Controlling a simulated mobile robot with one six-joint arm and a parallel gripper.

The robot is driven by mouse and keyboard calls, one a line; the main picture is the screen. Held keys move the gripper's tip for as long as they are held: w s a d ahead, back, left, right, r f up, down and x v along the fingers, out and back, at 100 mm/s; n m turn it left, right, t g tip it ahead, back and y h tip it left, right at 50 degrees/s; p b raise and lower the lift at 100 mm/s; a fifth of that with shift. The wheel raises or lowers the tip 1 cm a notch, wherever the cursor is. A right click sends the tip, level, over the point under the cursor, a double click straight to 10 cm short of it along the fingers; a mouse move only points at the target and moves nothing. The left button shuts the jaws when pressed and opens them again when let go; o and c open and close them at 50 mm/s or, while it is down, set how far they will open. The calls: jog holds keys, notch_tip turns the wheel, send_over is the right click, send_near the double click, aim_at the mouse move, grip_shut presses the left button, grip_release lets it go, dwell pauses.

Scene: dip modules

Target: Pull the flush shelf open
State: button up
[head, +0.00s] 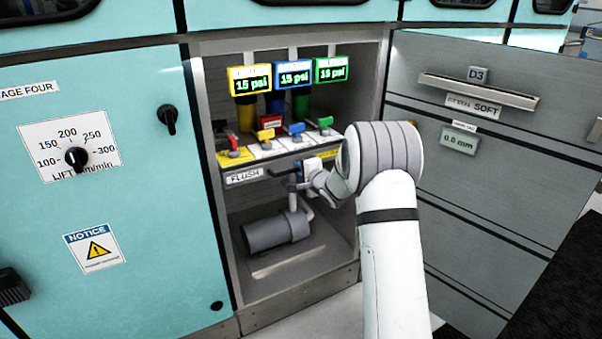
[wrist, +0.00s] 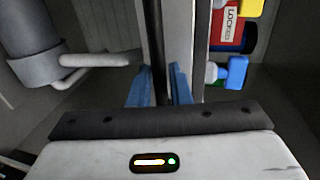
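The flush shelf (head: 310,160) spans the cabinet's open bay and bears a white FLUSH label (head: 243,176) on its front. Its front looks set back within the bay. A thin black handle (head: 281,171) runs along that front; part of it is hidden behind my gripper. My gripper (head: 301,170) is at the handle in the head view. In the wrist view, the blue fingers of my gripper (wrist: 161,86) are close together, one on each side of the black handle bar (wrist: 156,45), and look shut on it.
Several coloured valves (head: 297,129) and pressure readouts (head: 294,75) sit on and above the shelf. A grey cylinder (head: 272,232) lies below it. A drawer unit (head: 470,190) stands to the right, a turquoise panel (head: 150,190) to the left.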

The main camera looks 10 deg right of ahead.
jog(key=shift+w+a+f, duration=0.1)
jog(key=shift+w+a, duration=0.05)
jog(key=shift+w, duration=0.3)
jog(key=shift+c, duration=0.3)
grip_shut()
